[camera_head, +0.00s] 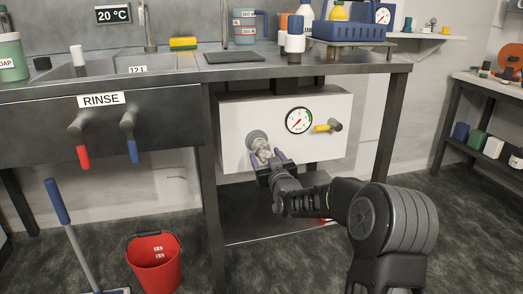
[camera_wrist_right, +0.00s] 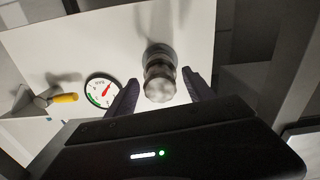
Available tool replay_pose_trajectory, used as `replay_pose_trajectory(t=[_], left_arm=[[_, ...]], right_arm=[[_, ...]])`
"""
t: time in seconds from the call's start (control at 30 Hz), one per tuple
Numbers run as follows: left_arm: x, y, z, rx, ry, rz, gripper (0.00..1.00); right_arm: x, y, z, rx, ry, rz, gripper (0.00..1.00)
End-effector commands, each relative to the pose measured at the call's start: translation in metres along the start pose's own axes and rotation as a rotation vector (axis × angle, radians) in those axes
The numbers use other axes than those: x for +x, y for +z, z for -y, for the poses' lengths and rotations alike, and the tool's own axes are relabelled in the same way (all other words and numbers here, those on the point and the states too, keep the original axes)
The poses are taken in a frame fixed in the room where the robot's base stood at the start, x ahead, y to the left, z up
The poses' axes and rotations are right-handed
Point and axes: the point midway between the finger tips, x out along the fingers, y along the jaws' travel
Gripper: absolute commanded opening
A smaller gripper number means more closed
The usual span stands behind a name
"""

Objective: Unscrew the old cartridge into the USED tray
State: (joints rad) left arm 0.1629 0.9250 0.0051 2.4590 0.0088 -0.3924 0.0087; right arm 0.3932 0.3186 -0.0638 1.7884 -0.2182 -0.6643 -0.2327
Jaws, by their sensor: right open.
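A grey, metallic-looking cartridge (camera_head: 262,147) sticks out of a round fitting (camera_head: 255,138) on the white panel under the bench. In the right wrist view the cartridge (camera_wrist_right: 160,82) points toward the camera. My right gripper (camera_head: 267,157) is at the cartridge's free end. Its two fingers (camera_wrist_right: 160,78) are open, one on each side of the cartridge, with visible gaps. In the head view the gripper partly hides the cartridge. My left gripper is not in view. I cannot make out a tray marked USED.
A pressure gauge (camera_head: 299,120) and a yellow-handled valve (camera_head: 328,127) sit right of the cartridge on the panel. A lower shelf (camera_head: 250,231) lies beneath. A blue crate (camera_head: 348,32) stands on the bench top. A red bucket (camera_head: 155,265) is on the floor at left.

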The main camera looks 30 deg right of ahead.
Motion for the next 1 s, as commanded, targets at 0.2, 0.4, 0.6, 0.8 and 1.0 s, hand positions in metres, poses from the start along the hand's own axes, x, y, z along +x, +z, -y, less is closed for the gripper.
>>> replay_pose_trajectory(t=[0.2,0.4,0.6,0.8,1.0], left_arm=[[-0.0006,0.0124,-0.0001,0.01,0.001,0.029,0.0],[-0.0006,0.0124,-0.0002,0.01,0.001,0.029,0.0],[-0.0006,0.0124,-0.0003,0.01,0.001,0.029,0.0],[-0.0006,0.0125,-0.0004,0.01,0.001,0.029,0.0],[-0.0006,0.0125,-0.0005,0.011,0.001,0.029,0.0]], right_arm=[[0.0,0.0001,-0.0007,0.084,0.001,0.0,0.62],[-0.0001,0.0001,-0.001,0.369,0.002,0.0,0.62],[-0.0001,0.0002,-0.0011,0.685,0.002,0.0,0.62],[-0.0001,0.0003,-0.001,1.0,0.002,0.0,0.62],[-0.0001,0.0002,-0.0007,1.318,0.001,0.0,0.62]])
